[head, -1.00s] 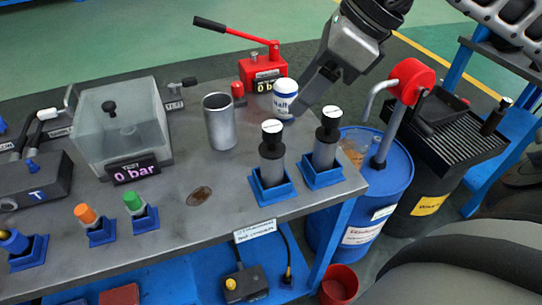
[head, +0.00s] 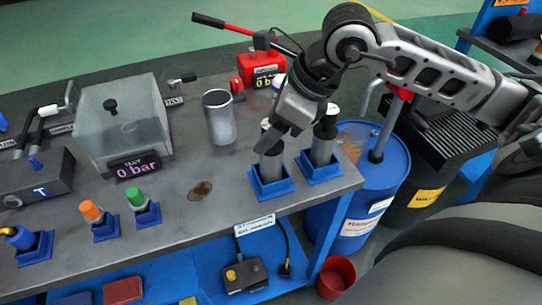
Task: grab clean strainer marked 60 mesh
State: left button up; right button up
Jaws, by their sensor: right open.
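Two grey cylindrical strainers with black knobs and white top labels stand upright in blue square holders at the table's right end. They are the left strainer (head: 271,163) and the right strainer (head: 322,150). Their label text is too small to read, so I cannot tell which is 60 mesh. My right gripper (head: 270,140) is open, tilted down over the left strainer's top, with its fingers beside the knob. It partly hides that knob and label. I cannot tell whether it touches. My left gripper is not in view.
A metal cup (head: 219,118) stands left of the strainers. Behind are a red hand pump (head: 259,66) and a partly hidden white container. A clear chamber (head: 120,125) is at left. A blue drum (head: 372,185) stands right of the table. A brown stain marks the tabletop.

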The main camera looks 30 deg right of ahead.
grip_shut()
jog(key=shift+r, duration=0.15)
